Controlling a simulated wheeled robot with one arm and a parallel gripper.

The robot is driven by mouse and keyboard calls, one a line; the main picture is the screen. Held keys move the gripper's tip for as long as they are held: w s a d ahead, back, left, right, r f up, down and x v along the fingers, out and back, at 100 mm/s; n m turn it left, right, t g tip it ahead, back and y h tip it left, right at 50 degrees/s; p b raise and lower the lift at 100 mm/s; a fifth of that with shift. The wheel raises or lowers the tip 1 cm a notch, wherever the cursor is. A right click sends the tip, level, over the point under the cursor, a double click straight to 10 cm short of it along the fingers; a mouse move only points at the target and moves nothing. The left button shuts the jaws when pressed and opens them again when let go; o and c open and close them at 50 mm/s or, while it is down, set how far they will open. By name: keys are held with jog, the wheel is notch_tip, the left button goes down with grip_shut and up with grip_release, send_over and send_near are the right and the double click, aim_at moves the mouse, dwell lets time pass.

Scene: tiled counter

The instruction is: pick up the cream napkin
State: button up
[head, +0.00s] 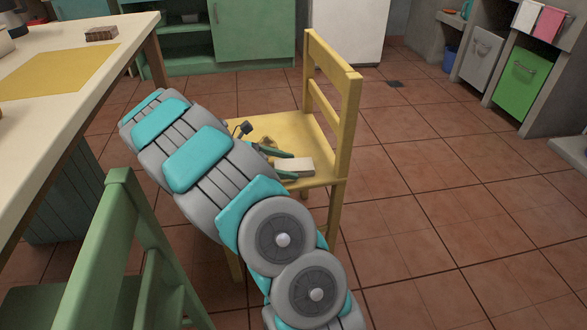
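A cream, flat, block-like thing (294,166), which looks like the folded cream napkin, is at the front right part of the yellow chair's seat (300,128). My arm reaches over the chair from the lower middle of the head view. My gripper (284,165) is at the seat, partly hidden behind my arm. Its dark green fingers show apart, one on the far side and one on the near side of the cream thing. I cannot tell whether they touch it, or whether it rests on the seat or is slightly above it.
The yellow chair's backrest (334,95) stands right of my gripper. A small brownish thing (268,143) is beside the gripper. A green chair (105,255) stands at lower left. A table (100,30) with a yellow mat (60,72) is at left. Tiled floor at right is clear.

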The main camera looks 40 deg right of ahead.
jog(key=c, duration=1.1)
jog(key=shift+o, duration=0.2)
jog(key=shift+r, duration=0.1)
